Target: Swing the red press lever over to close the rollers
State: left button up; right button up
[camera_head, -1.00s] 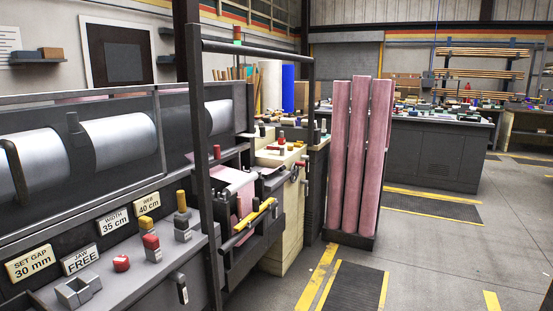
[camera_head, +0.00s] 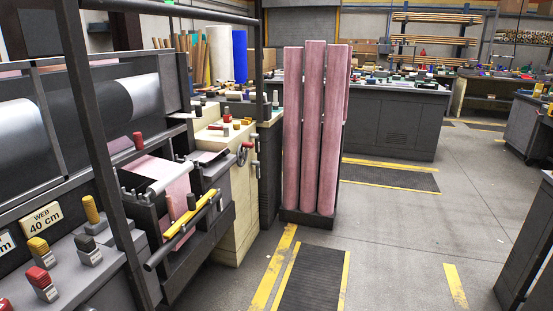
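Several levers stand on the sloped grey console of the machine at the left. One has a red knob (camera_head: 40,280) and stands near the bottom left, beside a yellow-knobbed lever (camera_head: 38,248) and a dark one (camera_head: 86,246). Another red knob (camera_head: 138,140) sticks up farther back by the pink web; I cannot tell which red one is the press lever. A large silver roller (camera_head: 105,108) lies behind the front rail. A small pale roller (camera_head: 170,178) lies by the pink felt (camera_head: 158,172). Neither of my grippers is in view.
A dark upright post (camera_head: 97,150) and top bar frame the machine's front. Tall pink rolls (camera_head: 315,130) stand in a dark base past a cream cabinet (camera_head: 240,185). Grey floor (camera_head: 400,240) is open to the right, with a dark mat (camera_head: 312,278). Dark benches stand beyond.

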aim_at(226, 129)
jog(key=i+z, duration=0.25)
jog(key=i, duration=1.1)
jog(key=i+l+u, duration=0.15)
jog(key=i+u, duration=0.2)
jog(key=i, duration=0.15)
jog(key=i+l+u, duration=0.25)
jog(key=i+u, duration=0.15)
jog(key=i+l+u, duration=0.15)
jog(key=u, duration=0.25)
jog(key=i+l+u, duration=0.25)
jog(key=u, duration=0.15)
jog(key=i+l+u, duration=0.15)
jog(key=u, duration=0.25)
jog(key=i+l+u, duration=0.1)
jog(key=l+u, duration=0.3)
jog(key=i+l+u, duration=0.1)
jog(key=l+u, duration=0.3)
jog(key=j, duration=0.05)
